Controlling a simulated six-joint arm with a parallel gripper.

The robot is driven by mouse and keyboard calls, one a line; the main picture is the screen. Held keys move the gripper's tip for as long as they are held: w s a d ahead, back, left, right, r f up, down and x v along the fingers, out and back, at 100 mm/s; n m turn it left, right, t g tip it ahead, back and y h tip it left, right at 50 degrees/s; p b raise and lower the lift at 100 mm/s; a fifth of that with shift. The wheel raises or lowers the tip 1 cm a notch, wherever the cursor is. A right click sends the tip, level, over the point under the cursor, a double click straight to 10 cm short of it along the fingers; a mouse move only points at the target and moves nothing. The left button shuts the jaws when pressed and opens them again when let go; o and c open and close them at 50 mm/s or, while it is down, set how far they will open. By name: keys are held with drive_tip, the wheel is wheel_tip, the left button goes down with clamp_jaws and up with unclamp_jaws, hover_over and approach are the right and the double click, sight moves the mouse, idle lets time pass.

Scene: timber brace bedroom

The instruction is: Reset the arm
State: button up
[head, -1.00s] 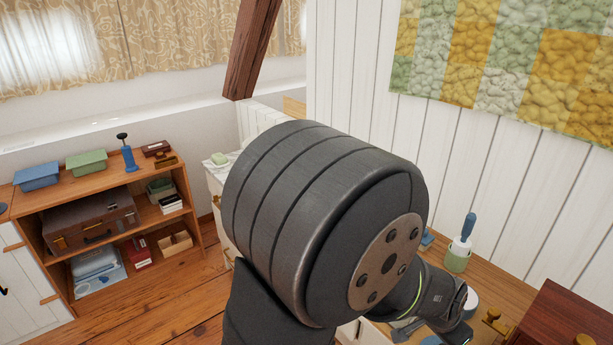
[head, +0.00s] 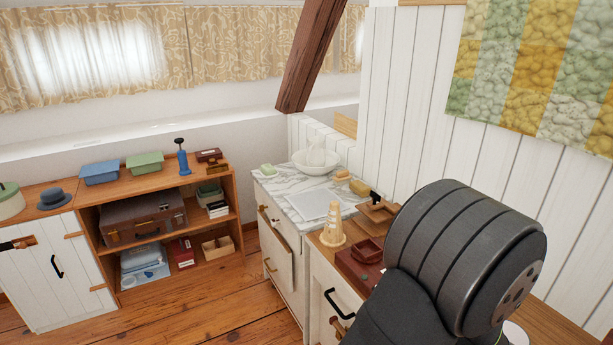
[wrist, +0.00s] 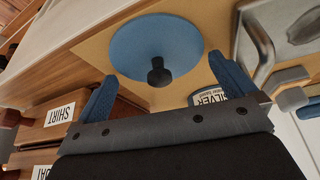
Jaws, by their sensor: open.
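My gripper (wrist: 162,68) shows in the wrist view with its two blue fingers spread apart and nothing held between them. Beyond the fingers lies a round blue disc (wrist: 180,42) with a black knob, on a tan surface. I cannot tell how far the fingers are from it. A tin labelled SILVER (wrist: 208,97) is partly hidden behind the right finger. In the head view a thick dark link of my arm (head: 450,250) fills the lower right; my gripper is out of sight there.
A marble-topped cabinet (head: 285,205) holds a white bowl (head: 312,165). A yellowish cone (head: 333,228) and dark red tray (head: 357,262) sit beside my arm. A wooden shelf (head: 232,190) stands left; open floor lies before it. Boxes labelled SHIRT (wrist: 50,122) and COAT show in the wrist view.

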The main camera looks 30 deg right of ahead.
drive_tip(key=s+v, duration=0.1)
drive_tip(key=v, duration=1.1)
drive_tip(key=x, duration=0.8)
drive_tip(key=w+x, duration=0.1)
drive_tip(key=x, duration=0.3)
wheel_tip(320, 180, up, 10)
drive_tip(key=w, duration=0.1)
drive_tip(key=w+a+r+n+t, duration=0.1)
drive_tip(key=w+a+n, duration=0.3)
drive_tip(key=w, duration=1.3)
drive_tip(key=w+a+n+t, duration=0.25)
drive_tip(key=w+a, duration=0.35)
drive_tip(key=w, duration=1)
drive_tip(key=w+a+n+y, duration=0.1)
drive_tip(key=w+a+n, duration=0.1)
drive_tip(key=w+a, duration=0.6)
drive_tip(key=shift+w+r+n, duration=0.3)
drive_tip(key=shift+w+n, duration=0.05)
drive_tip(key=shift+w, duration=0.5)
